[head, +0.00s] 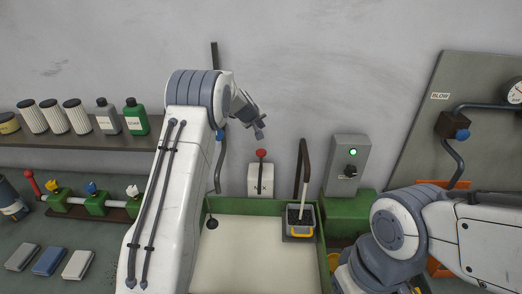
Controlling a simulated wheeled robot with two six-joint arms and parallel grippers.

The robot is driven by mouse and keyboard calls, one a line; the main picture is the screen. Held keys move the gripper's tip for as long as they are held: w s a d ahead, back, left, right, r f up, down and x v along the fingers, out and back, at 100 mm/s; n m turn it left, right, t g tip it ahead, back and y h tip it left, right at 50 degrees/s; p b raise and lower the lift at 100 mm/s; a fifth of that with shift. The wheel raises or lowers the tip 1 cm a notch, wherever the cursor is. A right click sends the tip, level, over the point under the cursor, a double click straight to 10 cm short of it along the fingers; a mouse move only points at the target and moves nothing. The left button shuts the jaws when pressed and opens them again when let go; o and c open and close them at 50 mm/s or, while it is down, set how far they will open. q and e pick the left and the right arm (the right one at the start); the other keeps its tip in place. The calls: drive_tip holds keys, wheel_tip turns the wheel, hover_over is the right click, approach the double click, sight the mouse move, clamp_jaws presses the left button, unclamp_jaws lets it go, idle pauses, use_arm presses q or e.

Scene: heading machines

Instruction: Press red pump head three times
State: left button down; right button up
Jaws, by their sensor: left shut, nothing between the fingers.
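A small red knob (262,153) tops a short dark stem on a white box (260,180) behind the tray, right of centre. A red-topped handle (33,182) also stands at the far left by the green valve blocks. I cannot tell from this view which red part is the pump head. My left gripper (260,132) is shut and empty, in front of the wall. In the picture it is just above the red knob with a small gap; the depth between them is unclear. My right arm reaches in at the lower right, but its gripper is out of view.
A green-rimmed tray (210,206) with a pale floor lies in the centre. A grey switch box (346,160) shows a green light. A shelf (70,142) holds bottles and filters at left.

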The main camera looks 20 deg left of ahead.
use_arm(q)
drive_tip(key=b, duration=0.7)
hover_over(261, 152)
wheel_tip(261, 152, down, 8)
drive_tip(key=shift+s+r, duration=0.1)
drive_tip(key=shift+s, duration=0.05)
drive_tip(key=shift+f+b, duration=0.5)
drive_tip(key=shift+b, duration=0.05)
drive_tip(key=shift+f, duration=0.1)
idle(1.2)
drive_tip(key=shift+f+b, duration=0.3)
drive_tip(key=shift+b, duration=0.25)
drive_tip(key=shift+s+f+b, duration=0.1)
drive_tip(key=shift+f+b, duration=1.15)
drive_tip(key=shift+f, duration=0.15)
idle(0.8)
drive_tip(key=shift+r, duration=0.1)
drive_tip(key=shift+r+p, duration=1.25)
drive_tip(key=shift+r, duration=0.4)
